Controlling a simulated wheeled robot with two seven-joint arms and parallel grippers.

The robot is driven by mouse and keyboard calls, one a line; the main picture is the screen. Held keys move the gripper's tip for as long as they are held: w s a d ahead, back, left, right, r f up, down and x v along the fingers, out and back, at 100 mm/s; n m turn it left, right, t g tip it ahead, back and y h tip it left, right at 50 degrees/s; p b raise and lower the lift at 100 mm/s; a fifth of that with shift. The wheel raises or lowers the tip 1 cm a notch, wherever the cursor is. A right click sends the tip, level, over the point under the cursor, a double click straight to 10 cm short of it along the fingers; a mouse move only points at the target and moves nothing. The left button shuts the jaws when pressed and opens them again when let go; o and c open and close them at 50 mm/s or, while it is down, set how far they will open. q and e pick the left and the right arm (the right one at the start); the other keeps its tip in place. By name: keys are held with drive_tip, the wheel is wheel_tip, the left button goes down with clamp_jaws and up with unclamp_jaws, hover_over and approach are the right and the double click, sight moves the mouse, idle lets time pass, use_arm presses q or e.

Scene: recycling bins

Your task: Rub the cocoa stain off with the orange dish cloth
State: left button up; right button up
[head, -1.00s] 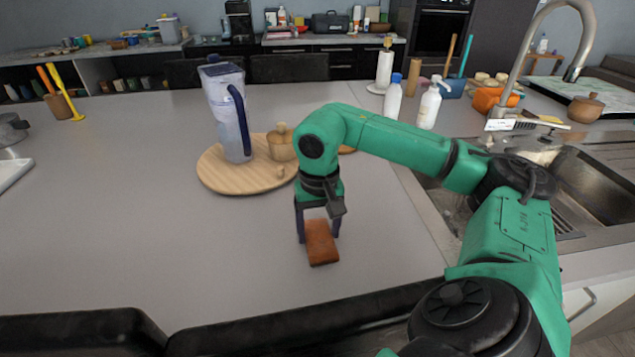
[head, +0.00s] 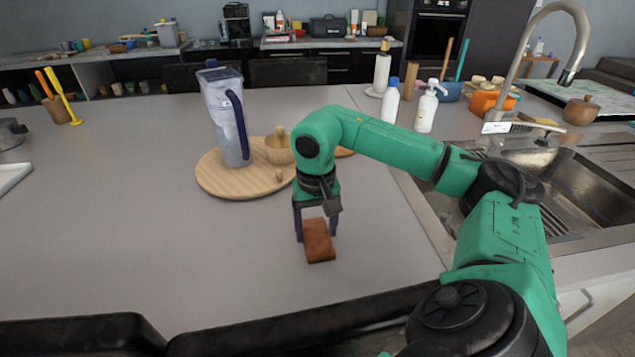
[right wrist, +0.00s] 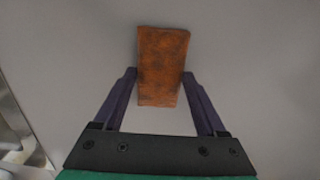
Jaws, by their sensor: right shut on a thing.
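My right gripper (head: 317,231) is shut on the orange dish cloth (head: 319,246), a small folded orange-brown block. The cloth is at the grey countertop (head: 120,250), in front of the round wooden board. In the right wrist view the cloth (right wrist: 162,65) sits between the two dark fingers of the gripper (right wrist: 160,85) and sticks out past their tips. I cannot tell whether the cloth presses on the counter. No cocoa stain shows in either view; the cloth or my arm may hide it. My left gripper is not in view.
A round wooden board (head: 215,183) with a water pitcher (head: 222,115) and a wooden pot (head: 279,148) stands behind the gripper. White bottles (head: 427,110) and a sink (head: 590,185) are to the right.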

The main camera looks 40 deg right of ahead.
sight(314, 218)
drive_tip(key=shift+w+d, duration=0.35)
drive_tip(key=shift+w, duration=0.1)
drive_tip(key=shift+w+d+r+p, duration=0.1)
drive_tip(key=shift+w+d+p, duration=0.3)
drive_tip(key=shift+w+p, duration=0.2)
drive_tip(key=shift+w+d, duration=0.25)
drive_tip(key=shift+w+d+r+p, duration=0.1)
drive_tip(key=shift+w+d+p, duration=0.3)
drive_tip(key=shift+w+p, duration=0.25)
drive_tip(key=shift+w+d, duration=0.3)
drive_tip(key=shift+d, duration=0.05)
drive_tip(key=shift+w+d+p, duration=0.35)
drive_tip(key=shift+w+p, duration=0.15)
drive_tip(key=shift+p, duration=0.1)
drive_tip(key=shift+w+d+f, duration=0.2)
drive_tip(key=shift+w+f, duration=0.05)
drive_tip(key=shift+f, duration=0.05)
wheel_tip(314, 218, up, 7)
drive_tip(key=p, duration=0.6)
